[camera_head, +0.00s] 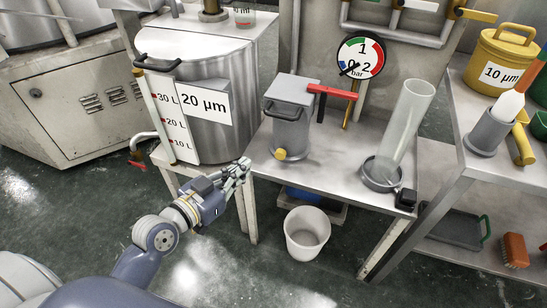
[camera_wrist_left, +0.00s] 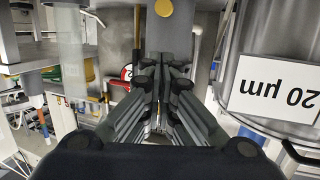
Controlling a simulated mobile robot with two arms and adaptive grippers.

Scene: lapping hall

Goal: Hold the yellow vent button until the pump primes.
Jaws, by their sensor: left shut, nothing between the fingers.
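The yellow vent button (camera_head: 280,154) sits low on the front of a grey pump housing (camera_head: 290,125) that stands on a metal table. My left gripper (camera_head: 243,166) is shut and empty, in front of the table's left edge. It is left of the button and apart from it. In the left wrist view, the shut fingers (camera_wrist_left: 162,75) show below the yellow button (camera_wrist_left: 164,8), which is at the top edge. My right gripper is not in view.
A round gauge (camera_head: 360,57) hangs behind the pump, its needle near 0. A steel drum (camera_head: 215,85) marked 20 µm stands left of it. A clear cylinder (camera_head: 405,120) stands in a ring on the table (camera_head: 330,168). A white bucket (camera_head: 306,233) is on the floor.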

